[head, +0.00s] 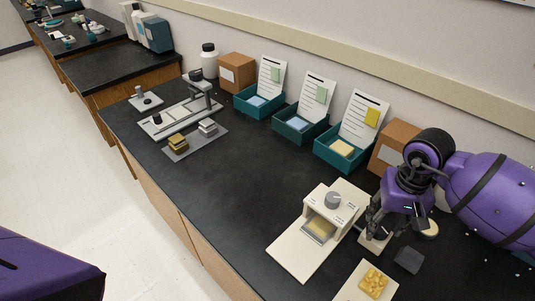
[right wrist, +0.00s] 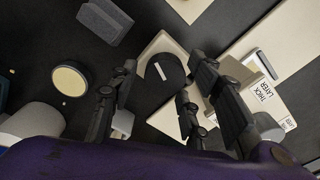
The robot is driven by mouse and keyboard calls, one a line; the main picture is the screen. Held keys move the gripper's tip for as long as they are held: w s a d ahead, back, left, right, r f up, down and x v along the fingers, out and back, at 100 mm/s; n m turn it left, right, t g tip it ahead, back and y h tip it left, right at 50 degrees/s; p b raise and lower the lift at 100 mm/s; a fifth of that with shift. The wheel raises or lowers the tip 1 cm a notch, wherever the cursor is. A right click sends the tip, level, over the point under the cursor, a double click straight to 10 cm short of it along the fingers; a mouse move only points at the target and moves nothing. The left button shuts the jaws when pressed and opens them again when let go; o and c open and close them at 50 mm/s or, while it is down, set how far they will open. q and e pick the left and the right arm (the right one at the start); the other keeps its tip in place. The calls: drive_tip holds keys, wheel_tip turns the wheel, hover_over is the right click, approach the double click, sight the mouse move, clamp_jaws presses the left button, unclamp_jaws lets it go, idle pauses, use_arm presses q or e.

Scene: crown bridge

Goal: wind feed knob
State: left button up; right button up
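A dark round knob (right wrist: 164,72) with a white pointer line sits on a small cream base (right wrist: 152,47) in the right wrist view. The cream machine (head: 345,193) stands beside it, with a grey dial (head: 333,200) on top and an opening at its front. My right gripper (head: 372,220) points down just right of the machine; it also shows in the right wrist view (right wrist: 163,68). Its fingers are spread, with the knob between them in the picture. I cannot tell whether they touch it. In the head view the gripper hides the knob. My left gripper is out of view.
A dark grey block (head: 408,260) and a round cream-topped dish (head: 430,229) lie near the right gripper. A board with yellow pieces (head: 373,281) is in front. Teal bins (head: 336,159) and a brown box (head: 393,146) line the wall.

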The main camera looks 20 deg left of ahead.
drive_tip(key=c, duration=0.9)
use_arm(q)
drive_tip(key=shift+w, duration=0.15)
use_arm(e)
drive_tip(key=shift+o, duration=0.2)
drive_tip(key=shift+d+m, duration=0.1)
drive_tip(key=shift+m, duration=0.2)
